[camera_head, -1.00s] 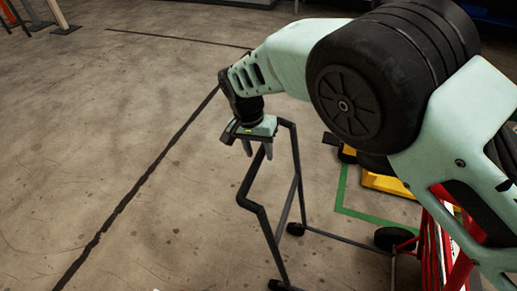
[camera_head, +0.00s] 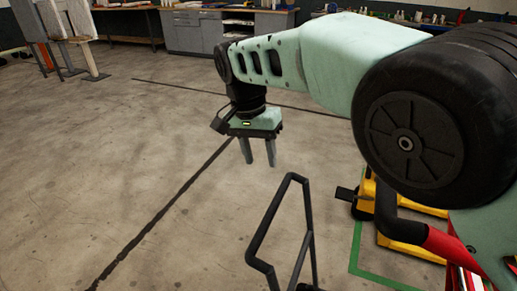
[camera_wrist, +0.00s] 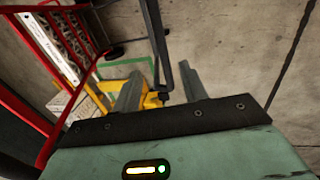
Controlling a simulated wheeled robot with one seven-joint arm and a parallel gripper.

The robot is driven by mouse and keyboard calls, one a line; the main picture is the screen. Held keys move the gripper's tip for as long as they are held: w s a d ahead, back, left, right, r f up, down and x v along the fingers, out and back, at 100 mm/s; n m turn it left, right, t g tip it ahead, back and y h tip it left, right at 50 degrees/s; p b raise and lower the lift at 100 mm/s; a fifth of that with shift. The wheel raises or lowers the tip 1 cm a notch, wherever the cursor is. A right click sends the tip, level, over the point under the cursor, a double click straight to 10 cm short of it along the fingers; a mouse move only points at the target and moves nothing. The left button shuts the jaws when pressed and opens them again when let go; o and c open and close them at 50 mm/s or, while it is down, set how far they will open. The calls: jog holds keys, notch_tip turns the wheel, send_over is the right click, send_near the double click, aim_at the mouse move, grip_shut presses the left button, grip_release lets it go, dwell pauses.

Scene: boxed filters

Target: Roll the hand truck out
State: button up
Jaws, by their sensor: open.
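A red tubular frame with a black grip (camera_head: 385,215), which looks like the hand truck, stands at the lower right of the head view, mostly behind my arm. Its red rails (camera_wrist: 45,65) show at the left of the wrist view, beside a white labelled surface. A separate black tubular frame (camera_head: 262,232) stands at the lower middle of the head view. My gripper (camera_head: 258,160) points down, open and empty, above and slightly left of that frame's top. In the wrist view a black bar (camera_wrist: 155,40) appears between the fingers, apparently below them; the depth is unclear.
Yellow equipment (camera_head: 405,250) sits by a green floor outline (camera_head: 357,255) at right. Cabinets (camera_head: 195,35) line the back wall. A pale board on legs (camera_head: 75,20) stands at far left. The left and middle floor is clear.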

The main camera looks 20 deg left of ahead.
jog(key=shift+a+r, duration=0.1)
jog(key=shift+r, duration=0.55)
notch_tip(320, 180, up, 9)
jog(key=p, duration=0.9)
jog(key=shift+r+p, duration=0.3)
jog(key=shift+p, duration=0.05)
jog(key=shift+r, duration=0.2)
